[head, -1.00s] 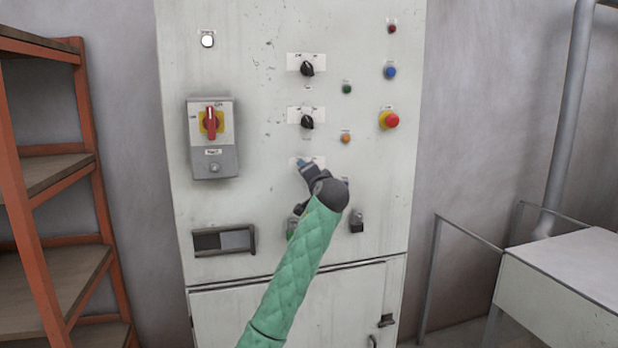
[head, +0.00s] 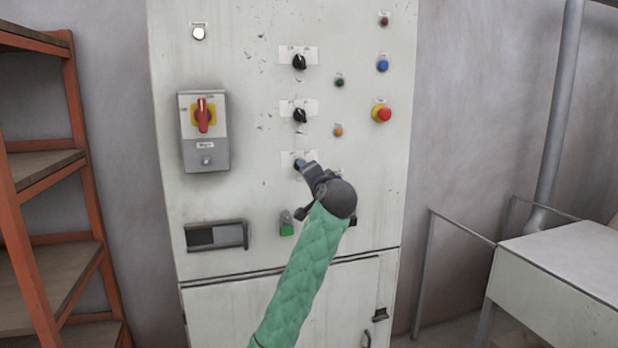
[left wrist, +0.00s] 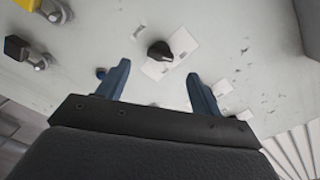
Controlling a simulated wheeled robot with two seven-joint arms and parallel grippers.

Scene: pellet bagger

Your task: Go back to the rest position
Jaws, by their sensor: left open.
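My left gripper (head: 306,164) is in front of the grey control cabinet (head: 240,120), at the lowest selector label in the middle column. Its arm, in a green quilted sleeve, comes up from the bottom of the head view. In the left wrist view the two blue fingers of my left gripper (left wrist: 158,70) are spread apart with nothing held. A black selector knob (left wrist: 160,50) on a white label shows just beyond the gap between them. In the head view the gripper hides most of the lowest selector. My right gripper is not in view.
An orange-framed shelf (head: 75,130) stands at the left. A grey box with a red switch (head: 203,115) and a red stop button (head: 382,113) jut from the cabinet. A pale table-like unit (head: 560,270) and railing (head: 460,228) stand at the right.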

